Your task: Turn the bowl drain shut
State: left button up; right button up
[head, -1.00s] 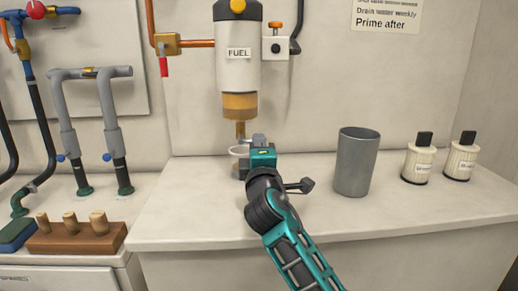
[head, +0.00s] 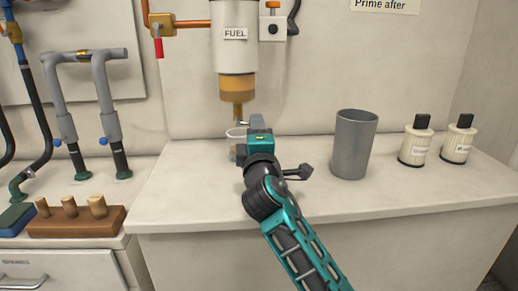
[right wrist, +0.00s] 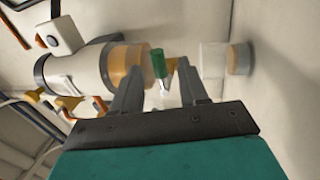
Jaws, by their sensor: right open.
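The FUEL filter (head: 235,45) hangs on the back wall with its amber bowl (head: 238,87) underneath. The brass bowl drain (head: 238,111) points down from the bowl, and a small silver piece shows beside my fingers. My right gripper (head: 257,125) is open around the drain area, one finger on each side; contact is unclear (right wrist: 160,88). A clear cup (head: 236,134) stands below the drain, partly hidden by my gripper. My left gripper is out of view.
A grey cup (head: 354,145) and two cream filter cartridges (head: 415,145) (head: 458,143) stand on the counter to the right. A wooden block with plugs (head: 76,222) and grey pipes (head: 105,98) are at left. The front of the counter is clear.

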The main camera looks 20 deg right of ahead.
jog(key=v, duration=1.1)
jog(key=shift+s+a+f, duration=0.1)
jog(key=shift+s, duration=0.25)
